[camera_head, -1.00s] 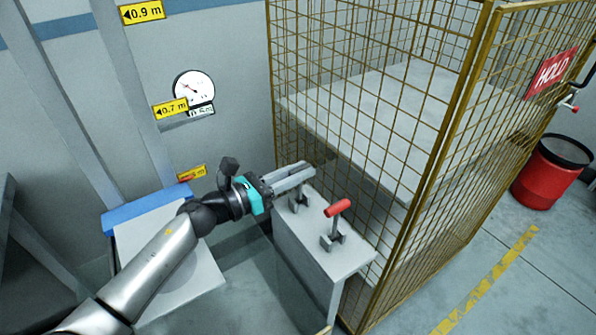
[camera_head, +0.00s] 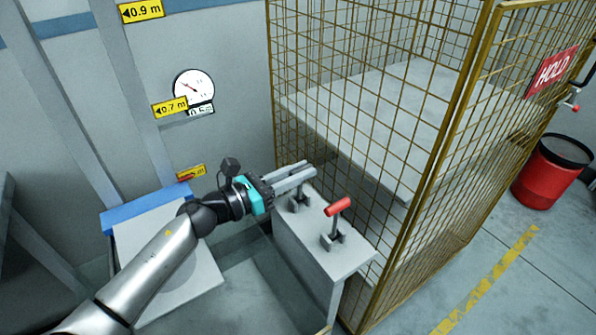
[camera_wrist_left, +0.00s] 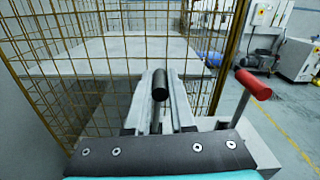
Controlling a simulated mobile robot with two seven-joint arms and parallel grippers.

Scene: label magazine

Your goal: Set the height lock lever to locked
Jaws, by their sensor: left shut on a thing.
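Two levers stand on a grey box beside the cage. The near lever has a red handle (camera_head: 338,207) and tilts slightly; it also shows at the right of the left wrist view (camera_wrist_left: 253,84). The far lever's dark handle (camera_wrist_left: 160,86) sits between the fingers of my left gripper (camera_head: 308,170), which is shut on it. In the head view the fingers hide that handle, and only its metal bracket (camera_head: 299,202) shows below. No label on either lever is readable, so I cannot tell from writing which one is the height lock. My right gripper is not in view.
The wire cage (camera_head: 440,150) stands close behind and right of the grey box (camera_head: 318,250). A round gauge (camera_head: 193,88) and yellow height labels (camera_head: 170,107) are on the left. A red bin (camera_head: 548,175) stands far right. The floor at right is open.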

